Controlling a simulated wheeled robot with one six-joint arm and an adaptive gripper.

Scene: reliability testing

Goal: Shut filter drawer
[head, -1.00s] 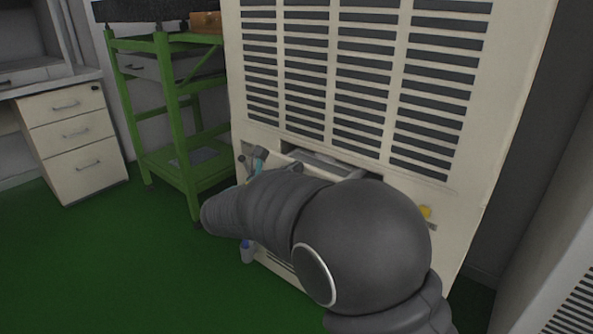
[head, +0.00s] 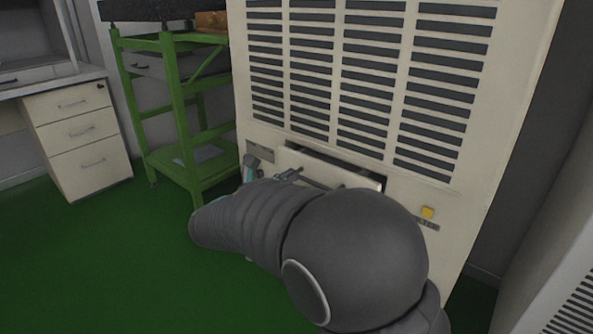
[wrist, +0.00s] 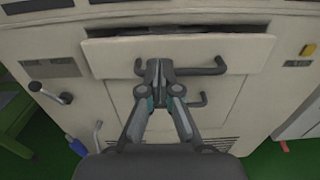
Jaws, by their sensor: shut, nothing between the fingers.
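The filter drawer (wrist: 232,52) is a cream front panel with a dark bar handle (wrist: 211,70) in the wrist view. A dark gap shows along its top edge, so it stands slightly out of the cabinet. In the head view the drawer (head: 318,166) is partly hidden behind my arm, with a dark gap at its top and right. My gripper (wrist: 160,66) is shut and empty, its fingertips in front of the drawer face at the handle. I cannot tell whether they touch the panel or the handle.
The cream cabinet (head: 460,185) has slatted vents above the drawer and a yellow button (head: 427,212) to its right. A crank lever (wrist: 50,93) sticks out at the left. A green cart (head: 180,120) stands left of the cabinet. The green floor (head: 110,260) at left is clear.

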